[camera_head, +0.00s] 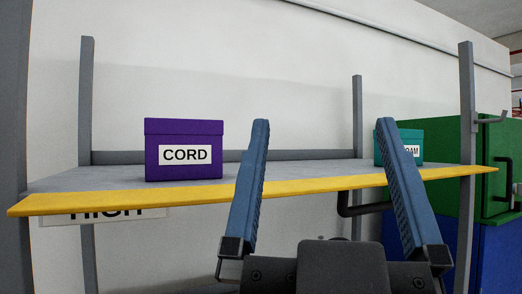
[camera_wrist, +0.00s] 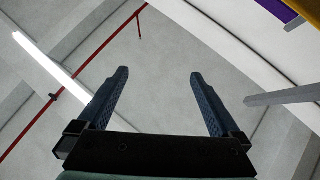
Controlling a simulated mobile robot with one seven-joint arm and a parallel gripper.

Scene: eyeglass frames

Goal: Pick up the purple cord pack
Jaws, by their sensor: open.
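The purple cord pack (camera_head: 184,140) is a box with a lid and a white label reading CORD. It stands upright on the left part of a grey shelf (camera_head: 100,178) with a yellow front edge. My gripper (camera_head: 322,128) is open and empty, its two blue fingers pointing up in front of the shelf, to the right of the cord pack and apart from it. In the wrist view my gripper (camera_wrist: 158,74) also shows open with nothing between its fingers. A purple patch, likely part of the cord pack (camera_wrist: 277,10), shows at that view's top right corner.
A teal box (camera_head: 414,150), its label partly hidden by my right finger, stands on the shelf's right part. Grey posts (camera_head: 87,100) rise at the shelf's corners. A green and blue cabinet (camera_head: 500,200) stands at right. The shelf between the boxes looks clear.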

